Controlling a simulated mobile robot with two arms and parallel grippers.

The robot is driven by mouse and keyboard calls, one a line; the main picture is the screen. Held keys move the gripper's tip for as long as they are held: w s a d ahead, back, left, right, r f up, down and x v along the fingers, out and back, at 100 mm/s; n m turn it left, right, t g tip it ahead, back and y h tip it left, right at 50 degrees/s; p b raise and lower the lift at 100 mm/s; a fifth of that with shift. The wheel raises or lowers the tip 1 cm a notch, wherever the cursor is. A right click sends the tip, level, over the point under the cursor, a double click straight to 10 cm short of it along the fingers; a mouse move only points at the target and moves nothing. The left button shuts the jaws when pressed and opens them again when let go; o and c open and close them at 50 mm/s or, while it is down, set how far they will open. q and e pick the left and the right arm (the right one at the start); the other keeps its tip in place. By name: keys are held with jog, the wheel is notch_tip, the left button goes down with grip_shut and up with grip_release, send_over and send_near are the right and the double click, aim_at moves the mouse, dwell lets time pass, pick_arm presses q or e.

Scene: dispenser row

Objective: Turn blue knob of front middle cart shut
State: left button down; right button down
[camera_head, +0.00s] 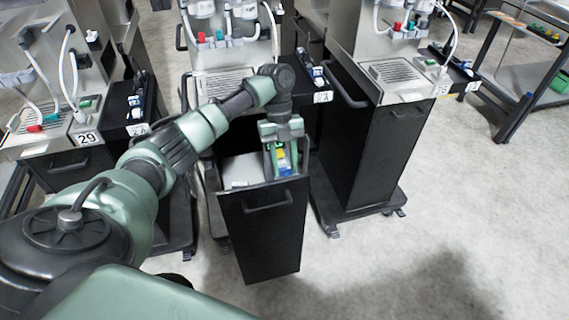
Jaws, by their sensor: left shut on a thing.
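The middle cart (225,55) is a steel dispenser with a grey drip grate. A small red knob (201,37) and a small blue knob (220,36) sit on its front under white hoses. My left arm reaches in from the left, and its gripper (283,160) points down into the open black drawer (262,235) below this cart. The gripper is shut on a small item (282,158) with yellow, blue and green parts. The item's lower end is partly hidden, and it is apart from the blue knob. My right gripper is out of view.
A white object (240,170) lies in the drawer. The right cart (385,120) stands close beside it, with a black side tray. The left cart (60,130) bears the number 29. Open floor (450,190) lies at the right front.

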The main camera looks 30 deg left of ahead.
pick_arm(q)
jog(key=c, duration=1)
grip_release()
jog(key=shift+o, duration=0.2)
jog(key=v, duration=0.8)
jog(key=shift+b, duration=0.45)
